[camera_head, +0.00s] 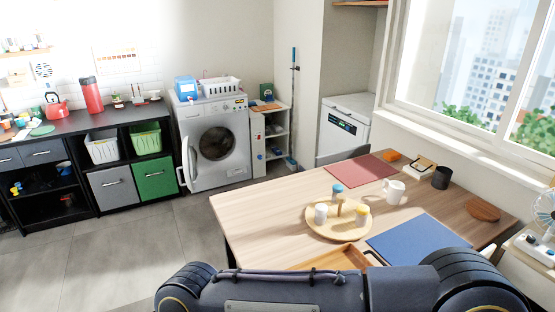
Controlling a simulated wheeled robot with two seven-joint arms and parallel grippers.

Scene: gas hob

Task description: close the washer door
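The white front-loading washer (233,171) stands against the back wall, left of the picture's middle. Its round dark drum opening (217,143) faces the room. The washer door (190,160) seems to stand open, swung out to the left and seen nearly edge-on as a pale narrow oval. Neither of my grippers is in view. Dark parts of my own body fill the bottom of the picture, well apart from the washer.
A wooden table (265,215) fills the middle right, bearing a round tray (325,232), mugs and mats. Open grey floor (135,250) lies between it and the black counter unit (75,220). A green drawer (155,177) is just left of the washer door; a small shelf (272,145) stands right.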

